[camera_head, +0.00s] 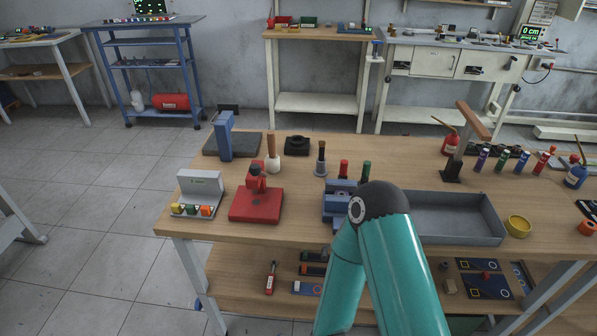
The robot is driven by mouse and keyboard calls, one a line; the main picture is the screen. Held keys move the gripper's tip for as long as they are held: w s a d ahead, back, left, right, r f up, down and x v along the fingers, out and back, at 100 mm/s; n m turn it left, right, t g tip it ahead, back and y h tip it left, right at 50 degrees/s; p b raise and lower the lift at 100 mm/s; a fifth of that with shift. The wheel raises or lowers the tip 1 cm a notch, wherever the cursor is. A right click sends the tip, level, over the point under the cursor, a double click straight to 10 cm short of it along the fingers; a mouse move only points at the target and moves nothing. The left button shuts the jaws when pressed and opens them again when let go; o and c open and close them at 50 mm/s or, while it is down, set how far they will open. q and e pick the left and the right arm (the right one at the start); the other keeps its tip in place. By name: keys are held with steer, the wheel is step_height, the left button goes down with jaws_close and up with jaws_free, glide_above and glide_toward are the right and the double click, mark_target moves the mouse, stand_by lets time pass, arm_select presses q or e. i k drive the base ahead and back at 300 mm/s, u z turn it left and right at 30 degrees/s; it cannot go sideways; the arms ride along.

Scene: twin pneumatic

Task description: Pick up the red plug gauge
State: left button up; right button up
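Several red items could be the red plug gauge, and I cannot tell for sure which one is. A short upright red cylinder (344,168) stands beside a green one (366,171) at a blue fixture (340,196) in the middle of the wooden bench. A red tube-like piece (545,158) stands at the right end of a row of coloured pieces. A thin red tool (270,278) is on the lower shelf. Neither gripper shows in the head view. A teal arm of mine rises from the bottom and partly hides the blue fixture.
On the bench (400,160) are a red press-like device (257,198), a grey stand with coloured buttons (201,192), a blue upright post (224,136), a grey tray (452,218) and a yellow cup (518,226). The tray looks empty. Bare wood lies behind the tray.

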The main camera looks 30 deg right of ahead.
mark_target(343, 166)
steer(key=u, duration=0.65)
steer(key=k, duration=1.45)
steer(key=z, duration=0.75)
steer(key=i, duration=1)
